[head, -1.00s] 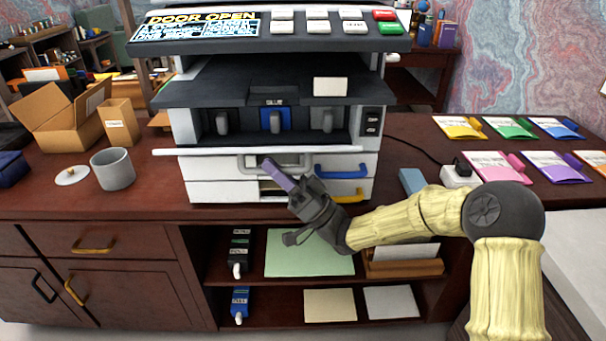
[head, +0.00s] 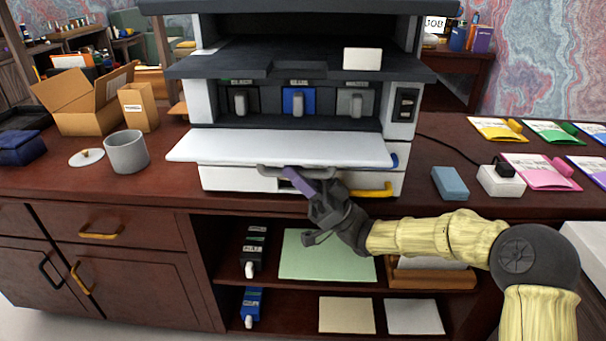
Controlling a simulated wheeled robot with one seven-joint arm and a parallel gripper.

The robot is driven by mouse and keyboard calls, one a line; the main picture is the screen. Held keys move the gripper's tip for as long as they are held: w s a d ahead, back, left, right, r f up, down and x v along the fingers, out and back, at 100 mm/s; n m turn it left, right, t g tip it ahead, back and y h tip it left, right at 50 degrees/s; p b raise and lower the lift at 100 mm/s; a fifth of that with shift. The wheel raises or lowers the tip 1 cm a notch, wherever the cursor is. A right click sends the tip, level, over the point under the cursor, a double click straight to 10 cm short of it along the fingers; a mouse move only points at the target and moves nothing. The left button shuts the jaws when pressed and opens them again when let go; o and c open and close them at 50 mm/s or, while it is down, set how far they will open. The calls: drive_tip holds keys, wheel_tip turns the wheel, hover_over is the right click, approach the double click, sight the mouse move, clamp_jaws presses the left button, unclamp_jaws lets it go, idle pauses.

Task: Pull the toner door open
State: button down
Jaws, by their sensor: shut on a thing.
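The toner door (head: 280,147) is the wide white panel on the front of the printer. It is folded outward and down, its broad top face showing below the toner bay. A grey handle (head: 264,171) shows just under its front edge. My gripper (head: 299,181) is at this handle, shut on it, with the purple finger hiding part of it. Inside the open bay stand a black toner (head: 240,101), a blue toner (head: 298,101) and a grey toner (head: 356,102).
A grey mug (head: 126,152) and open carton (head: 85,105) stand left. A blue block (head: 450,183) and white box (head: 501,180) lie right. Shelves below hold a green sheet (head: 327,257).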

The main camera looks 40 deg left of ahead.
drive_tip(key=shift+w+f, duration=0.1)
idle(0.3)
drive_tip(key=c, duration=1.4)
unclamp_jaws()
